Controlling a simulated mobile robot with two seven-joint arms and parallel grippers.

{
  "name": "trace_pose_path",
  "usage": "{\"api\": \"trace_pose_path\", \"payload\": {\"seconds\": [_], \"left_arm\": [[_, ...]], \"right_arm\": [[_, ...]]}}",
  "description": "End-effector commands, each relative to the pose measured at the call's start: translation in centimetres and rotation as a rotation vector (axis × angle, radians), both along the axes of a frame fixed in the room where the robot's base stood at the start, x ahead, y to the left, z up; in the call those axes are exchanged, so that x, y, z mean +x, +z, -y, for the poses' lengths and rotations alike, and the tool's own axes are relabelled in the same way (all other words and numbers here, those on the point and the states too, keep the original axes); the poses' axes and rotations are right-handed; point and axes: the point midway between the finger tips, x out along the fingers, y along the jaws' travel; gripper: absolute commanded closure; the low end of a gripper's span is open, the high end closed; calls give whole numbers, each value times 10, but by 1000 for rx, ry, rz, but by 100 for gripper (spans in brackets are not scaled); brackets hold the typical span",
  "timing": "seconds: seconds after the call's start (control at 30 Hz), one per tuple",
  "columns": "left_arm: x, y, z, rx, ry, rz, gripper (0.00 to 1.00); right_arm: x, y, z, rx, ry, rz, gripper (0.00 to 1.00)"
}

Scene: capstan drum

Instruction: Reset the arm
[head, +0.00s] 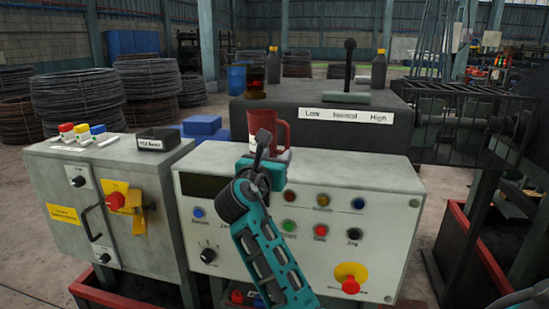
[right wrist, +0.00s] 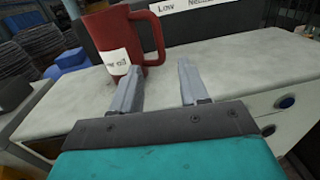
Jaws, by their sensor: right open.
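My right arm reaches up over the front of the control panel (head: 325,185). Its gripper (head: 264,143) is in front of a red mug (head: 267,120) with a white label. In the right wrist view the gripper (right wrist: 158,66) is open, with nothing between its fingers. The mug (right wrist: 108,32) stands upright on the grey panel top, just beyond the left finger, its handle to the right. I cannot tell whether the finger touches it. My left gripper is not in view.
A grey cabinet (head: 150,255) with a red switch stands left, with colored markers (head: 82,132) and a black box (head: 158,141) on top. A dark housing (head: 330,120) with a lever (head: 348,62) is behind. The panel top right of the mug is clear.

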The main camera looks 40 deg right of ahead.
Motion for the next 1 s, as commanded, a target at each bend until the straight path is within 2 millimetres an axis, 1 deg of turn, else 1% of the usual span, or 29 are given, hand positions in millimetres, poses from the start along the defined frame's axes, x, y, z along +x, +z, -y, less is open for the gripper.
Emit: {"api": "trace_pose_path", "payload": {"seconds": [0.33, 0.4, 0.47, 0.57, 0.6, 0.67, 0.7, 0.77, 0.8, 0.87, 0.9, 0.97, 1.0], "left_arm": [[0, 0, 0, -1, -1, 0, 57], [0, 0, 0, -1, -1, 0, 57], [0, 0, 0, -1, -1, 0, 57], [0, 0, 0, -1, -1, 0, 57], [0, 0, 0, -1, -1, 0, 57], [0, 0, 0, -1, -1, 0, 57], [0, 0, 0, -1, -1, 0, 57], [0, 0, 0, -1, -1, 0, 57], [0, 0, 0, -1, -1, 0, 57], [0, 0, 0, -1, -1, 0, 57], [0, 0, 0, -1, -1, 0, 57], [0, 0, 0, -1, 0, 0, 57], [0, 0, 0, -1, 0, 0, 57]], "right_arm": [[0, -1, 0, 2, 0, 1, 56], [-2, -5, -1, 23, 4, 12, 56], [-5, -16, -2, 72, 13, 35, 56], [-18, -46, -7, 223, 28, 110, 56], [-25, -62, -10, 306, 32, 148, 56], [-38, -87, -16, 447, 30, 212, 56], [-47, -104, -21, 548, 23, 255, 56], [-63, -129, -29, 702, 1, 319, 56], [-75, -145, -36, 806, -22, 360, 56], [-94, -168, -46, 963, -69, 418, 56], [-107, -182, -53, 1066, -109, 458, 56], [-128, -202, -65, 1216, -182, 510, 56], [-144, -215, -74, 1310, -241, 543, 56]]}}
